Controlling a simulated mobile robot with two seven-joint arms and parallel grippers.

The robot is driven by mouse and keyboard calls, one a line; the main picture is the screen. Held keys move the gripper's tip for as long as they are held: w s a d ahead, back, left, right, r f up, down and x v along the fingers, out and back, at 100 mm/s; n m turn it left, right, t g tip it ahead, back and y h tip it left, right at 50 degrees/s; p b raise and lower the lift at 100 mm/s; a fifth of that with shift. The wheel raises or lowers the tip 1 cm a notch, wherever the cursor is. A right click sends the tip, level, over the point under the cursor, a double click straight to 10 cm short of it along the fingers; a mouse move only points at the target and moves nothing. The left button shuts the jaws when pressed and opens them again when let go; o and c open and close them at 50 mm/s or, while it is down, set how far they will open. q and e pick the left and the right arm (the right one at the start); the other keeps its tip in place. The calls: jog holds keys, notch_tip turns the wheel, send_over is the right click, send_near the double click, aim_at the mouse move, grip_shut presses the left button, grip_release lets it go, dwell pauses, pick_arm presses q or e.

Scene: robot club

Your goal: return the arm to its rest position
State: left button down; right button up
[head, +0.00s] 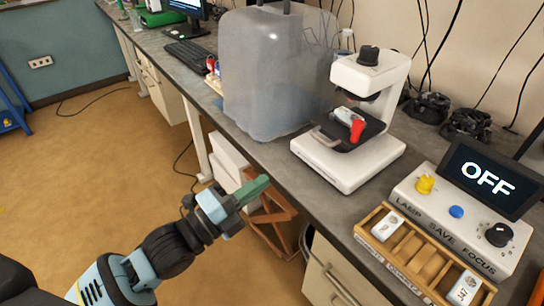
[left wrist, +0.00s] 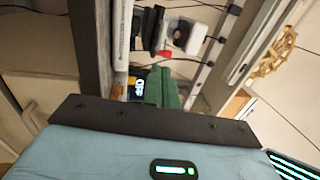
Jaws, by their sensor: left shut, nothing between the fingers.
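My left arm comes in from the lower left in the head view. My left gripper (head: 258,187), with green fingers, is shut and empty. It is in front of the bench's front edge, over the floor side, apart from the things on the bench. In the left wrist view the green fingers (left wrist: 166,90) also show closed together. My right gripper is in neither view.
The grey bench (head: 270,158) holds a white microscope (head: 345,165), a large translucent container (head: 262,85), a control box (head: 455,215) reading "OFF" and a wooden slide tray (head: 415,262). A wooden stool-like frame (head: 275,222) stands below. Open floor (head: 90,160) lies left.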

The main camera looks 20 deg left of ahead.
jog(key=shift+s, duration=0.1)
